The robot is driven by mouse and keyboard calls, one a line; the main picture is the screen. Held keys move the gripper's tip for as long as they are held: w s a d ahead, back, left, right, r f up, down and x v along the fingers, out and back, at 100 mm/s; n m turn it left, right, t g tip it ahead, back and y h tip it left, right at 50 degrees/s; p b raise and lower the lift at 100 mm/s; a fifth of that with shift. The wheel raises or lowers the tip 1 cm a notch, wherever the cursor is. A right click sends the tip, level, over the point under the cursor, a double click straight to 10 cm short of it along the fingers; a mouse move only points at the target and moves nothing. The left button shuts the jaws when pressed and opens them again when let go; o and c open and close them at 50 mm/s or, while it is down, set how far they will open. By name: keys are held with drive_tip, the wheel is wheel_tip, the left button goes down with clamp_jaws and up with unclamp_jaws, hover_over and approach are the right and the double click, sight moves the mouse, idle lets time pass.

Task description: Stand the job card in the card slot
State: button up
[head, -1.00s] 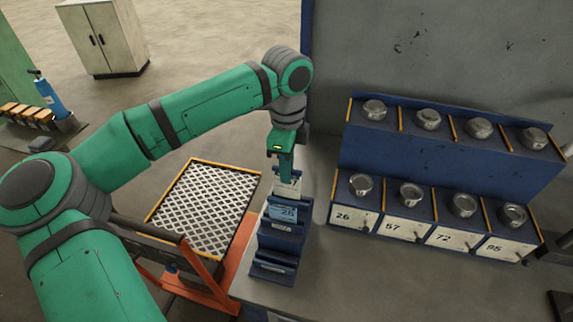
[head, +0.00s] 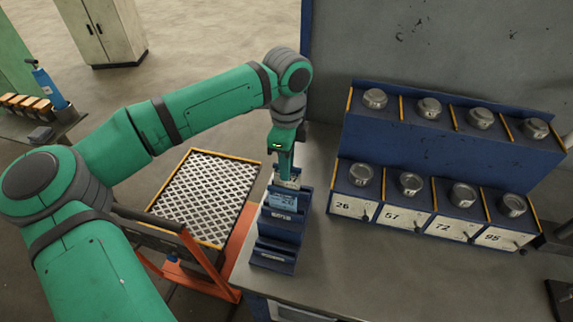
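My gripper (head: 286,176) points down at the back end of a dark blue stepped card rack (head: 272,265) on the near left of the bench. A pale card (head: 287,183), which looks like the job card, shows at its fingertips. The fingers appear shut on it, though the grip is small in view. The card looks upright, and its lower part is hidden behind a light blue card (head: 283,201) that stands in the rack. I cannot tell how deep the pale card sits. The rack's front steps hold no visible card.
A blue two-tier rack with numbered white fronts (head: 406,216) and round metal pieces stands right of the card rack. A mesh-topped cart (head: 207,198) with an orange frame is at left. Bare bench (head: 400,275) lies in front.

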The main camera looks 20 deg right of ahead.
drive_tip(key=shift+o, duration=1)
